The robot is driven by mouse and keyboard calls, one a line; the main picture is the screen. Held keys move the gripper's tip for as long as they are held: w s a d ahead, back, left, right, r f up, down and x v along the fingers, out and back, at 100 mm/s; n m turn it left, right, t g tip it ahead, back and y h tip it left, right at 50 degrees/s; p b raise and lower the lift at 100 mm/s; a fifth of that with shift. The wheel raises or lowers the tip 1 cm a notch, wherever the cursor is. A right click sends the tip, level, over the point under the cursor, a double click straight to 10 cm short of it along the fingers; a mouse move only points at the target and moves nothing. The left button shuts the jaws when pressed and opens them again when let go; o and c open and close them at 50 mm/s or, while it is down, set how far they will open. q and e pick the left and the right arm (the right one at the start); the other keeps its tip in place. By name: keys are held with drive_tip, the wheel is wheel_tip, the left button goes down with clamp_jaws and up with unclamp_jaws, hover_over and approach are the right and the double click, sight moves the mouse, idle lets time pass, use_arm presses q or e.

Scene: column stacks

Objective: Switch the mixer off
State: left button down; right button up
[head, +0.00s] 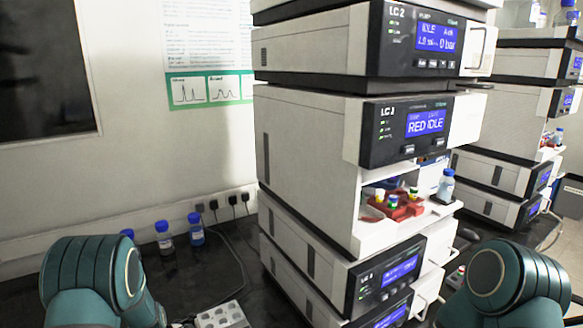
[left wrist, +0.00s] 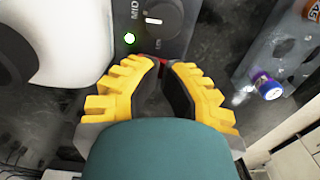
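A small red part (left wrist: 182,64), possibly a switch, shows at the panel's lower edge, partly hidden by my fingertips. My left gripper (left wrist: 166,68) has yellow fingers with dark pads, apart and with nothing seen between them. Its tips are close to the panel's lower edge; contact cannot be told. I cannot make out the mixer in the head view. My right gripper is not in view.
A white rounded body (left wrist: 70,40) is left of the panel. A blue-capped bottle (left wrist: 268,88) lies right of my gripper. In the head view, a tall instrument stack (head: 310,150) stands in the middle, with blue-capped bottles (head: 164,240) and a grey rack (head: 222,316) at left.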

use_arm(q)
drive_tip(key=shift+f, duration=0.35)
drive_tip(key=shift+r, duration=0.15)
drive_tip(key=shift+r+p, duration=1.95)
drive_tip(key=shift+r, duration=0.5)
drive_tip(key=shift+f, duration=0.1)
